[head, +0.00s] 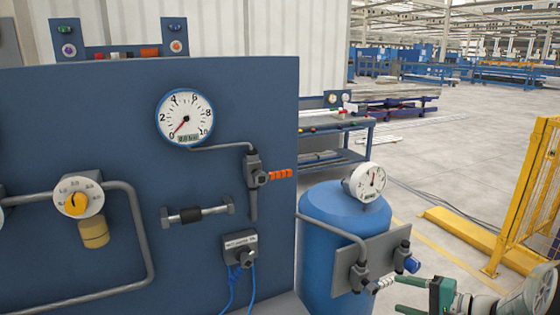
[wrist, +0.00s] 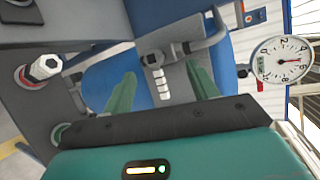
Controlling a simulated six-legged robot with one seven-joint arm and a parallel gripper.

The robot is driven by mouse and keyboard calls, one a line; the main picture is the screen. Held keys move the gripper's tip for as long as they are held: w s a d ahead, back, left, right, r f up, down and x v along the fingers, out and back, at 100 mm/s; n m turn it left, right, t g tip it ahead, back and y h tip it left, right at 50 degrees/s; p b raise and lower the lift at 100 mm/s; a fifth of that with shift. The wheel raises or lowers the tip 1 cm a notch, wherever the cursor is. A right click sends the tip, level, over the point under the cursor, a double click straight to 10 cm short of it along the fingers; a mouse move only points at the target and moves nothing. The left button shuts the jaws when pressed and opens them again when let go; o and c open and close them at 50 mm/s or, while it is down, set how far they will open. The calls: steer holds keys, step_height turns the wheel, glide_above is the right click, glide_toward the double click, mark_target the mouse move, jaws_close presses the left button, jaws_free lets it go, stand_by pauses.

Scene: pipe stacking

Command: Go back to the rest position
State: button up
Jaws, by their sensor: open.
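My gripper (head: 398,294) is at the bottom right of the head view, its green fingers pointing left. In the wrist view my gripper (wrist: 160,88) shows its two green fingers apart, with nothing held. A valve with a pale ribbed handle (head: 384,283) sits on the grey plate by the blue tank, just left of the fingertips. In the wrist view this handle (wrist: 159,80) shows in the gap between the fingers, with space on both sides. How deep it lies between them is hard to tell.
The blue tank (head: 338,230) carries a round gauge (head: 369,182). A grey plate (head: 375,258) holds a blue-knobbed valve (head: 411,264). A large blue panel (head: 110,170) with gauge and orange-handled valve fills the left. A yellow fence (head: 520,200) stands right.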

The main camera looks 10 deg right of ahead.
steer(key=s+a+r+n+g+h, duration=0.2)
steer(key=s+a+n+g, duration=0.15)
steer(key=a, duration=0.45)
steer(key=s+a+r+n+g+h, duration=0.1)
steer(key=s+a+r+n+g, duration=0.15)
steer(key=s+a+g, duration=0.4)
steer(key=s+a+r+n+t+h, duration=0.4)
steer(key=s+a+n+h, duration=0.1)
steer(key=s+h, duration=0.2)
steer(key=shift+n+t, duration=0.3)
steer(key=shift+n, duration=0.1)
